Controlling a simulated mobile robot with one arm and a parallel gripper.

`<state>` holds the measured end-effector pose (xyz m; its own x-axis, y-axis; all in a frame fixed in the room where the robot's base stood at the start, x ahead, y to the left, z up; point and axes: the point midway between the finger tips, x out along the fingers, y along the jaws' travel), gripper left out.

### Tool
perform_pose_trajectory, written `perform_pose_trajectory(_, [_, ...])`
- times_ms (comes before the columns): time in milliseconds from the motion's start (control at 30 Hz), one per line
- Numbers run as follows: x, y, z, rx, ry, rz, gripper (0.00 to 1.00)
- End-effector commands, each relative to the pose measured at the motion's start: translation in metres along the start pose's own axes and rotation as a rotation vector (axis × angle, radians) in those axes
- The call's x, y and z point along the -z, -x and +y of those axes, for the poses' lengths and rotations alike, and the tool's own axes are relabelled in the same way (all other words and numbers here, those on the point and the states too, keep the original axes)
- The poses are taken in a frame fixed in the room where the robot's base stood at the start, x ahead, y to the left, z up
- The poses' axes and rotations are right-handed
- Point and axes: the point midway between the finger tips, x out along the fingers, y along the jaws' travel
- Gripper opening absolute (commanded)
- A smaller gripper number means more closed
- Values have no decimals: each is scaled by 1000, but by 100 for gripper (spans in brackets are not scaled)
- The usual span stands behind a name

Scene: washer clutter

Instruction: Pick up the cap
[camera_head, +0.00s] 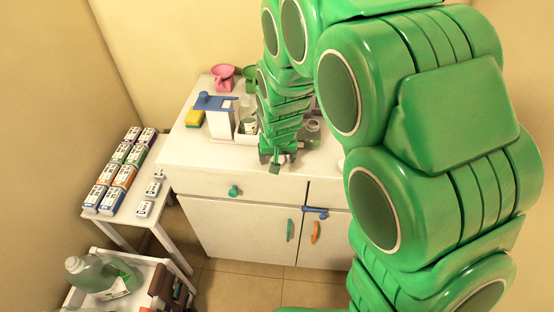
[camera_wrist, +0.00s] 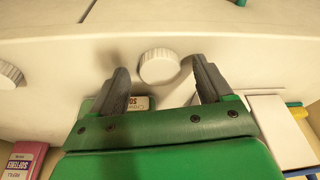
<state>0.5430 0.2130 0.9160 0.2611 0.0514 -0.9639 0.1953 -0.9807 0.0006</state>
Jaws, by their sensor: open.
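A white round cap with a ridged edge (camera_wrist: 160,66) lies on the white countertop (camera_wrist: 60,55) in the wrist view. My gripper (camera_wrist: 160,72) is open, with one dark finger on each side of this cap. No grip on it shows, and I cannot tell whether a finger touches it. A second white ridged cap (camera_wrist: 9,75) lies at the left edge of the wrist view. In the head view my gripper (camera_head: 277,157) is over the front part of the countertop, and the cap between its fingers cannot be made out there.
A pink softener box (camera_wrist: 22,160) and a labelled box (camera_wrist: 137,103) are near my gripper.

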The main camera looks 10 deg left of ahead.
Motion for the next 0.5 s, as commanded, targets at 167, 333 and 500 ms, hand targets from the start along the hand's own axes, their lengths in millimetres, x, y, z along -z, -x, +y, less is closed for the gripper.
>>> perform_pose_trajectory(167, [0,-3,0,0,0,0,79])
perform_pose_trajectory(333, [0,-2,0,0,0,1,68])
perform_pose_trajectory(500, [0,-2,0,0,-1,1,42])
